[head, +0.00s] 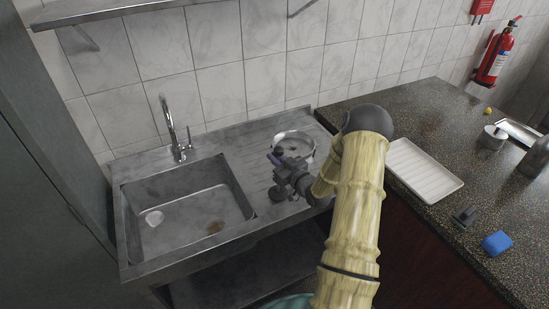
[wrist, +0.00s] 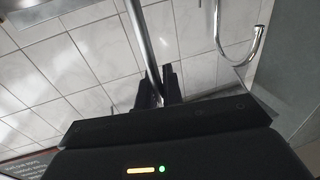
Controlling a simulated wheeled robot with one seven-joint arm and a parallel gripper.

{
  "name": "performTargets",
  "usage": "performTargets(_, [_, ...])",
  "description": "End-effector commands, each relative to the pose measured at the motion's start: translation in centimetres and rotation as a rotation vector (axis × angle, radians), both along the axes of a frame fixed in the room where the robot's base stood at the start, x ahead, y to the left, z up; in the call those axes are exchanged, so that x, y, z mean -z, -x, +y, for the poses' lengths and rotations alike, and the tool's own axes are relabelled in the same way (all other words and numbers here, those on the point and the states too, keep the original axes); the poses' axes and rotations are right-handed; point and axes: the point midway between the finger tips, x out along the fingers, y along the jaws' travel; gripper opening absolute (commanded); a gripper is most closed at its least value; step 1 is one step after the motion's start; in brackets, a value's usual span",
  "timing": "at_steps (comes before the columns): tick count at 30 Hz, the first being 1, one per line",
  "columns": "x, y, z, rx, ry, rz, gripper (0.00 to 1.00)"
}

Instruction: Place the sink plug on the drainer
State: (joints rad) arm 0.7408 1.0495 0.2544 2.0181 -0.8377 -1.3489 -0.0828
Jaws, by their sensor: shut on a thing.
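My gripper (head: 278,158) is over the drainer (head: 250,140), to the right of the sink basin. The wrist view is upside down. There my jaws (wrist: 158,90) are shut around a slim metal rod (wrist: 139,35), which looks like the stem of the sink plug. It runs down away from the fingers. In the head view a dark round piece (head: 277,194) shows just below my gripper, apparently the plug's lower end. I cannot tell whether it touches the drainer. A round metal pan (head: 304,141) stands on the drainer behind my gripper.
On the right counter are a white tray (head: 425,170) and a blue block (head: 496,243). The drainer's back left is clear.

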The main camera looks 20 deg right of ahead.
Motion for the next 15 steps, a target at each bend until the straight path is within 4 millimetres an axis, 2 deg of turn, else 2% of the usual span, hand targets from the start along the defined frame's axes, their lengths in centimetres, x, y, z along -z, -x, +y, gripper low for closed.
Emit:
performTargets(5, [0.31, 0.01, -0.05, 0.001, 0.000, -0.001, 0.00])
performTargets(6, [0.24, 0.01, -0.01, 0.000, 0.000, 0.000, 0.14])
performTargets(9, [0.22, -0.02, 0.12, -0.002, 0.000, 0.001, 0.30])
performTargets(15, [0.21, -0.06, 0.25, -0.004, -0.001, 0.001, 0.30])
